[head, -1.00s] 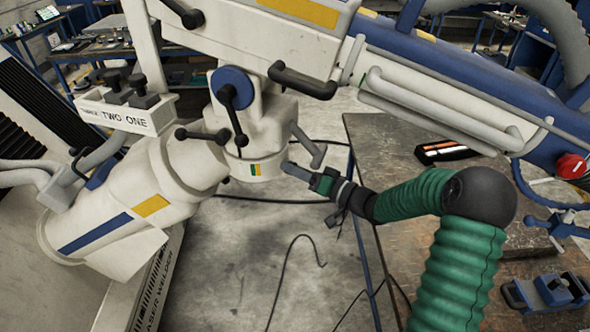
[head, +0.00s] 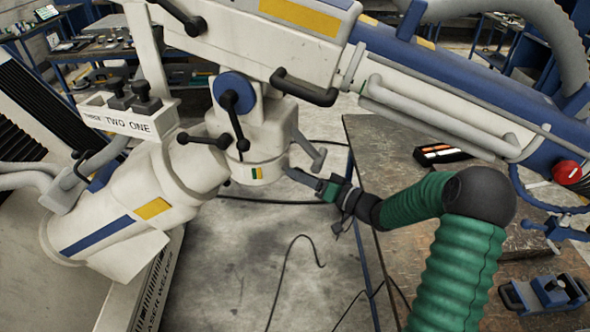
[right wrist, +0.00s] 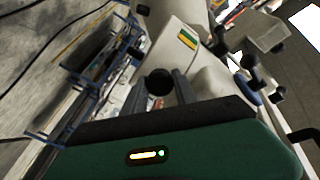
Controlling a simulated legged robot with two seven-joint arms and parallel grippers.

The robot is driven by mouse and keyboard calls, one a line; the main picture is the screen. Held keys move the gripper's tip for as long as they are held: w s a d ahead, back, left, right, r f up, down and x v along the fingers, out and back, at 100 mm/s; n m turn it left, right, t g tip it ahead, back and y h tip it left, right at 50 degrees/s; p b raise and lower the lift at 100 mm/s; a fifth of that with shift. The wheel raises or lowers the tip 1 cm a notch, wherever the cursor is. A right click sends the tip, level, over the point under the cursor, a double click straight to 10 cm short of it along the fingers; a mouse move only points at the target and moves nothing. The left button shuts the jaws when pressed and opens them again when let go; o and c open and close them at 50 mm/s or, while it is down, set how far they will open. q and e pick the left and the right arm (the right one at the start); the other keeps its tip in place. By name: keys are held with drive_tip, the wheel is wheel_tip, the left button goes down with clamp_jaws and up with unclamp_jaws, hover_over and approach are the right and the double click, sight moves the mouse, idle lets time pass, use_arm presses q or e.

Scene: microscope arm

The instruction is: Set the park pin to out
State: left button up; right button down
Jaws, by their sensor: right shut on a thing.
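The white microscope arm has a joint with a green and yellow sticker (head: 257,173) in the middle of the head view. My right gripper (head: 290,174) reaches in from the right, with its fingertips at the right side of this joint. In the right wrist view a dark round knob (right wrist: 160,81), which looks like the park pin, sits between the two fingers of my right gripper (right wrist: 161,90). The fingers are shut on it. The pin's shaft is hidden, so how far it stands out cannot be told. My left gripper is not in view.
A grey lever (head: 308,150) hangs just above my right gripper. Black-handled levers (head: 233,115) stick out of the joint to the left. A worn workbench (head: 400,165) stands at the right, with a blue clamp (head: 548,292) on it. Cables lie on the floor below.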

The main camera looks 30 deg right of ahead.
drive_tip(key=shift+s+d+f, duration=0.1)
drive_tip(key=shift+s+f, duration=0.05)
drive_tip(key=shift+f, duration=0.05)
drive_tip(key=c, duration=1.4)
unclamp_jaws()
drive_tip(key=o, duration=0.4)
drive_tip(key=shift+o, duration=0.2)
drive_tip(key=shift+d, duration=0.1)
drive_tip(key=b+v, duration=0.2)
drive_tip(key=v, duration=1.4)
drive_tip(key=shift+s, duration=0.3)
drive_tip(key=shift+d+f, duration=0.1)
